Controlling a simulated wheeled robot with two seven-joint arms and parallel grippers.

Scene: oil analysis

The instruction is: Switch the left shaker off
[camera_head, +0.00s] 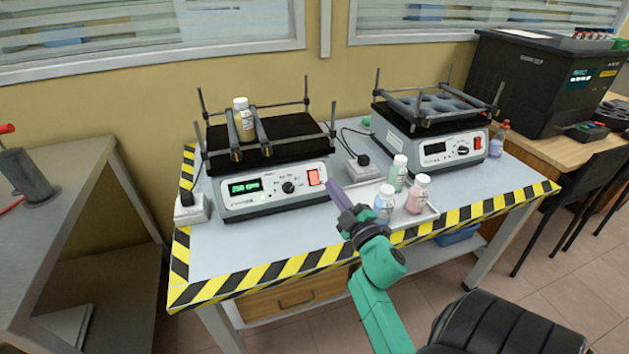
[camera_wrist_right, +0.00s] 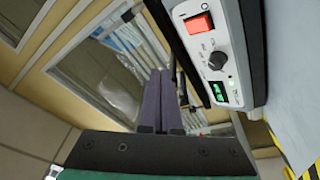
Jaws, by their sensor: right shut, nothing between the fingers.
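The left shaker (camera_head: 262,206) stands on the left of the table. Its green display (camera_head: 246,187) is lit and its red rocker switch (camera_head: 314,177) looks lit, at the right end of the front panel. A bottle (camera_head: 243,122) with brownish contents is clamped between bars on its black platform. My right gripper (camera_head: 330,186) is shut and empty, its tips just right of and slightly below the switch, seemingly apart from it. In the right wrist view, the shut fingers (camera_wrist_right: 161,74) are left of the shaker's panel, where the red switch (camera_wrist_right: 199,24) and knob (camera_wrist_right: 217,60) show. My left gripper is out of view.
A second shaker (camera_head: 436,155) with a red switch stands on the right. A white tray (camera_head: 409,231) with three bottles lies close right of my right gripper. A power socket (camera_head: 192,211) sits left of the left shaker.

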